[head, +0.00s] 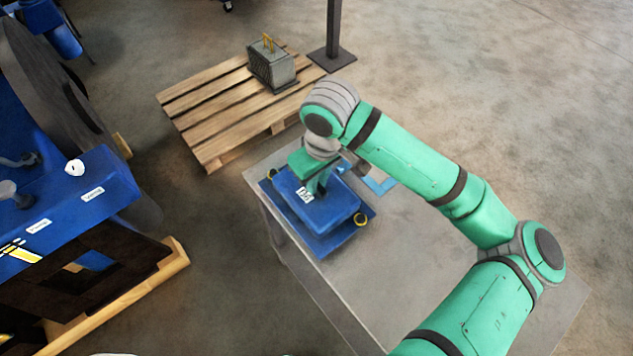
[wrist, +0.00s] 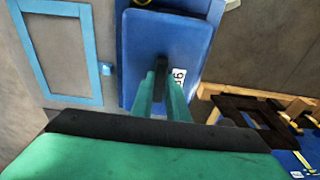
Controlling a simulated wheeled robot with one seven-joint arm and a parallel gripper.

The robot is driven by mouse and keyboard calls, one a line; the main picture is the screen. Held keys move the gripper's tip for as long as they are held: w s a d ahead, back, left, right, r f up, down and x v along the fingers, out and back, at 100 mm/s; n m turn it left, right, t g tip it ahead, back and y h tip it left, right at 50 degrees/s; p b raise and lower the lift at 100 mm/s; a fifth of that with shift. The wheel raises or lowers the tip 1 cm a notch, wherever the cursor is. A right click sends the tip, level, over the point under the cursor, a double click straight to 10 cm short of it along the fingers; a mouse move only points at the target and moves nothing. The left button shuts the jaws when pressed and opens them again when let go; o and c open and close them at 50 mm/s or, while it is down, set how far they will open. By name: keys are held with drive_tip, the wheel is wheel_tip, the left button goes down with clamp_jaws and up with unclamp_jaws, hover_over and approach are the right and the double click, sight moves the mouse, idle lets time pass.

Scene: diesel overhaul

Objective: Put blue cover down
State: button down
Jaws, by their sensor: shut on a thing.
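The blue cover (head: 322,208) is a rounded box-like piece with a white label, at the far left end of the grey table. It sits at or just above a flat blue mat or plate (head: 328,243); I cannot tell whether they touch. My gripper (head: 318,187) comes down from above and is shut on the cover's top. In the wrist view, the cover (wrist: 165,48) fills the upper middle. The fingers of my gripper (wrist: 160,80) are close together at it, and what they grasp is partly hidden.
The grey table (head: 335,290) has free room to the right, beside a light blue outline (head: 381,186). Yellow rings (head: 361,219) lie by the cover. A wooden pallet (head: 205,105) with a grey block (head: 272,68) stands behind. A large blue engine (head: 85,205) is at left.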

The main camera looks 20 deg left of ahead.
drive_tip(key=shift+f, duration=0.7)
drive_tip(key=shift+f, duration=0.15)
drive_tip(key=c, duration=1.7)
unclamp_jaws()
drive_tip(key=r, duration=0.8)
drive_tip(key=s+d+r, duration=0.1)
drive_tip(key=r, duration=0.3)
drive_tip(key=shift+r, duration=0.15)
drive_tip(key=shift+w, duration=0.1)
